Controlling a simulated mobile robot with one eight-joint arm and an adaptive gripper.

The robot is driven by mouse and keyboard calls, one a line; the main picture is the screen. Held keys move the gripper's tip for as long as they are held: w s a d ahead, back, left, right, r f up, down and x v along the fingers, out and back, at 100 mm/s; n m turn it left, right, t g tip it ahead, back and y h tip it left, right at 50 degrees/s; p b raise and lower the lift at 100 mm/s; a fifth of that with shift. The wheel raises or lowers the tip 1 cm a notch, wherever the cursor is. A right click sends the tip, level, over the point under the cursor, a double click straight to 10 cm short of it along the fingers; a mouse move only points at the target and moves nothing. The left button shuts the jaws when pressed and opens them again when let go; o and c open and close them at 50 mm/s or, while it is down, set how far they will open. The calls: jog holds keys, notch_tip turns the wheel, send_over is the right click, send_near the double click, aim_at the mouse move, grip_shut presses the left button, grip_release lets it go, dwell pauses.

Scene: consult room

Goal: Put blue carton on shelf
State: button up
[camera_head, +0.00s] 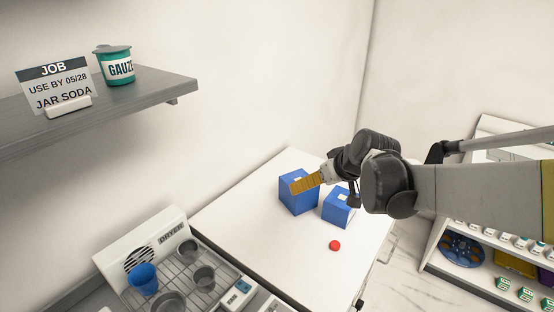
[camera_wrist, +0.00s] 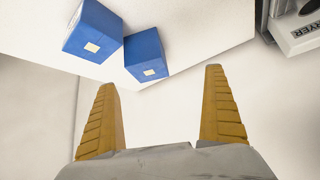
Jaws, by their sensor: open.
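Two blue cartons stand close together on the white table (camera_head: 268,222). The bigger-looking left blue carton (camera_head: 297,200) is partly covered by my gripper in the head view; the right blue carton (camera_head: 336,212) is partly behind my arm. Both show in the wrist view, one at upper left (camera_wrist: 92,28) and one beside it (camera_wrist: 146,53), each with a pale label. My gripper (camera_wrist: 160,80) is open and empty, its two yellow fingers apart. The cartons lie beyond the fingertips, not between them. The grey shelf (camera_head: 140,97) is on the wall at upper left.
The shelf bears a job card (camera_head: 58,84) reading "USE BY 05/28 JAR SODA" and a green gauze jar (camera_head: 115,66). A red ball (camera_head: 335,245) lies on the table. A dryer rack (camera_head: 210,252) with several cups stands at lower left. A stocked shelf unit (camera_head: 437,245) is at right.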

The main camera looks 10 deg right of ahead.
jog(key=n+p, duration=0.1)
send_near(299, 179)
jog(key=shift+y, duration=0.5)
jog(key=w+f, duration=0.1)
jog(key=f, duration=0.1)
jog(key=w+f+b, duration=0.1)
jog(key=f, duration=0.1)
jog(key=shift+w+a+f, duration=0.15)
jog(key=shift+w+a, duration=0.05)
jog(key=b+x, duration=0.2)
jog(key=x, duration=0.3)
jog(key=shift+w+a, duration=0.2)
jog(key=shift+w, duration=0.05)
jog(key=shift+s+t, duration=0.1)
jog(key=shift+t, duration=0.2)
jog(key=shift+c, duration=0.3)
jog(key=c, duration=1.1)
